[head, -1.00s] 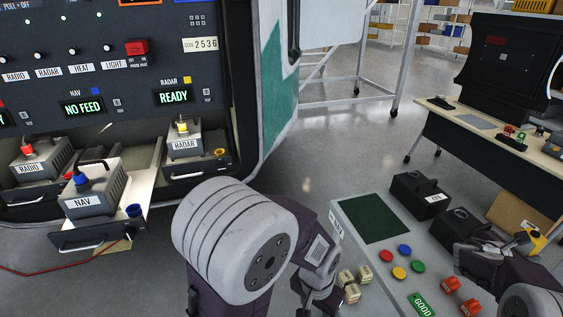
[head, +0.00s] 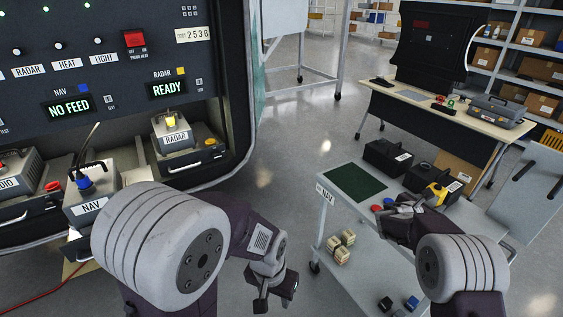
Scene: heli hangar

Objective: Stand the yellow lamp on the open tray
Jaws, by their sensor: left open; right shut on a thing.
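The yellow lamp (head: 438,192) is at my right gripper (head: 418,200), over the cart near the black boxes. The gripper is shut on it; the fingers and part of the lamp are hard to make out. The open tray (head: 134,174) is pulled out of the panel at the left and carries the grey NAV unit (head: 90,206). My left arm hides much of this tray. My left gripper (head: 272,292) is open and empty, pointing down between the panel and the cart.
The cart (head: 325,215) has a green mat (head: 355,182), coloured buttons and two black boxes (head: 388,157). Small tan blocks (head: 340,245) lie on its lower shelf. The RADAR drawer (head: 205,158) sits right of the NAV tray. A desk (head: 440,112) stands behind. Open floor lies between panel and cart.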

